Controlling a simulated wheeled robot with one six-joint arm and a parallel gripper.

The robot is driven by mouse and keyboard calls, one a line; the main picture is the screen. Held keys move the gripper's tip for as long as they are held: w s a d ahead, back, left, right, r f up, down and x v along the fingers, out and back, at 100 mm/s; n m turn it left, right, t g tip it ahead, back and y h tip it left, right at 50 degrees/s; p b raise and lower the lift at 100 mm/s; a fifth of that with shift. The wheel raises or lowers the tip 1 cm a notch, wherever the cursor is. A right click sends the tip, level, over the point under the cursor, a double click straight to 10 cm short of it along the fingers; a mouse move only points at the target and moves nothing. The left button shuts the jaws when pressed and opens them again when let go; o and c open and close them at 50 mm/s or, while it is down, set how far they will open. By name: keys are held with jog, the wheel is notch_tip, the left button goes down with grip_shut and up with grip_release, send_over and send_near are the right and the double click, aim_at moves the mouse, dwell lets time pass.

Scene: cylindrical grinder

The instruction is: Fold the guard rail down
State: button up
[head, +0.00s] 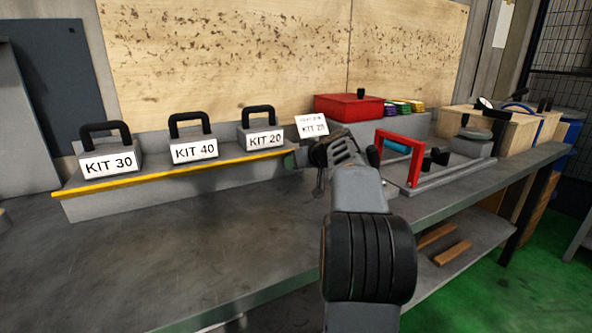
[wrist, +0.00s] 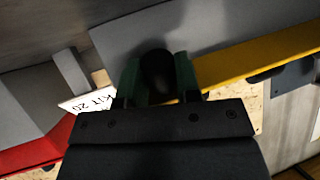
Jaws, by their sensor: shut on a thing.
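The yellow guard rail (head: 170,176) runs along the front edge of the grey step that bears the kits. It also shows in the wrist view (wrist: 255,60), running off to the right. In the wrist view the two green fingers of my gripper (wrist: 157,78) stand on either side of a round black knob (wrist: 157,70) at the near end of the rail and are shut on it. In the head view my arm's end hides the knob and most of the gripper.
A red box (head: 348,107) and red-framed fixture (head: 414,160) stand at the right. The bench front (head: 150,250) is clear.

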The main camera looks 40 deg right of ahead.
dwell(0.4)
jog(key=o, duration=0.9)
jog(key=p+v, duration=0.2)
jog(key=v, duration=1.2)
